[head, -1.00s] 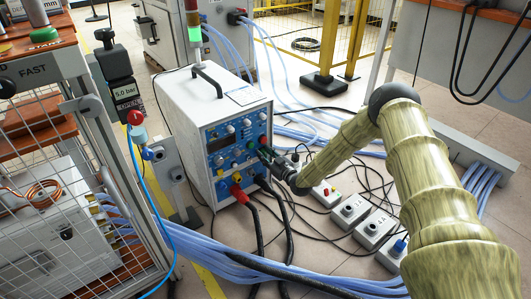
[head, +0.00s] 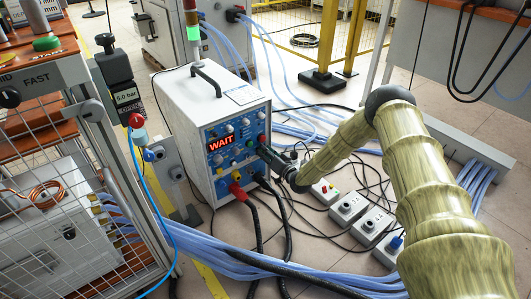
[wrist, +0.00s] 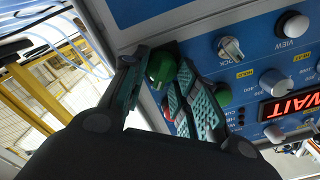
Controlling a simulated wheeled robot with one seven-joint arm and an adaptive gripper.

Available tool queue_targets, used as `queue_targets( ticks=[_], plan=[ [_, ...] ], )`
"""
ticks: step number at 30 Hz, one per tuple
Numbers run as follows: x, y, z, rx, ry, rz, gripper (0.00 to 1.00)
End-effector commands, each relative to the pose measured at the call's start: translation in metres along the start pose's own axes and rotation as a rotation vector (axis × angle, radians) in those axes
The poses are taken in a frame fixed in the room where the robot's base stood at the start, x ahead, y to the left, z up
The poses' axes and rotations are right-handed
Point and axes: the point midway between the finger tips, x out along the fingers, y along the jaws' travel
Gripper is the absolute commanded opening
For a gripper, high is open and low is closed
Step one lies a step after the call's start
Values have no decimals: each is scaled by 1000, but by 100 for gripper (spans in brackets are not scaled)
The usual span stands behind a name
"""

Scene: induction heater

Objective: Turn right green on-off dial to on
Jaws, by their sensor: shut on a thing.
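The blue-fronted white heater unit (head: 200,112) stands on the floor in the middle of the head view. Its red display (head: 222,143) reads WAIT, and it also shows in the wrist view (wrist: 290,106). In the wrist view a green dial (wrist: 160,66) sits between the fingers of my gripper (wrist: 158,62), which is shut on it. A second green knob (wrist: 221,94) shows partly behind the right-hand finger. A red button (wrist: 167,107) is partly hidden between the fingers. In the head view my gripper (head: 267,153) reaches the right edge of the front panel and covers the dial.
Small switch boxes (head: 348,208) stand on the floor to the right. Blue hoses (head: 270,268) cross the floor. A mesh-sided rack (head: 75,215) stands at the left.

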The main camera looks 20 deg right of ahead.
Motion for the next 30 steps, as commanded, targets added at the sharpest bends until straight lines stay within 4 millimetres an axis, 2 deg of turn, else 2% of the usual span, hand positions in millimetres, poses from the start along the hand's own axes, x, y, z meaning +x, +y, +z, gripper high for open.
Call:
queue_targets(
  ticks=[9,26,27,30],
  plan=[
    [-1,2,1,130,-1,1,6],
    [-1,2,1,159,-1,2,6],
    [-1,2,1,159,-1,2,33],
    [-1,2,1,159,-1,1,35]
  ],
)
